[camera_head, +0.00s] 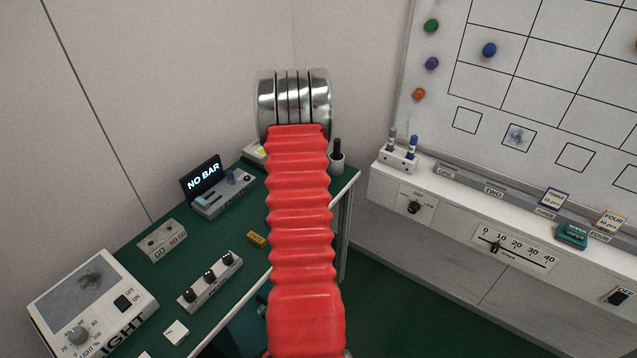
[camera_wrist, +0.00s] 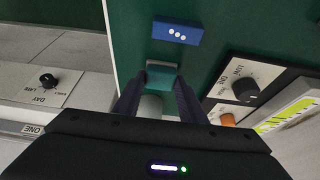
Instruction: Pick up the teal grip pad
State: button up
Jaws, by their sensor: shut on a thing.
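In the wrist view the teal grip pad (camera_wrist: 161,76) shows between the dark fingers of my gripper (camera_wrist: 158,86), which is shut on it. A pale grey cylinder (camera_wrist: 151,106) shows just below the pad in the picture, also between the fingers. I cannot tell whether the two are joined. The green bench top lies behind the pad; I cannot tell how high the pad is above it. In the head view my red arm hides the gripper and the pad.
A blue block (camera_wrist: 177,32) with three white dots lies on the green bench beyond the fingers. A NO BAR display (camera_head: 205,178) and a light box (camera_head: 92,305) stand on the bench (camera_head: 215,235). A white ledge (camera_head: 470,200) with a teal wiper (camera_head: 572,235) runs along the right.

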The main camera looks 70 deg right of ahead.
jog(key=shift+c, duration=1.4)
jog(key=shift+r, duration=0.1)
notch_tip(320, 180, up, 10)
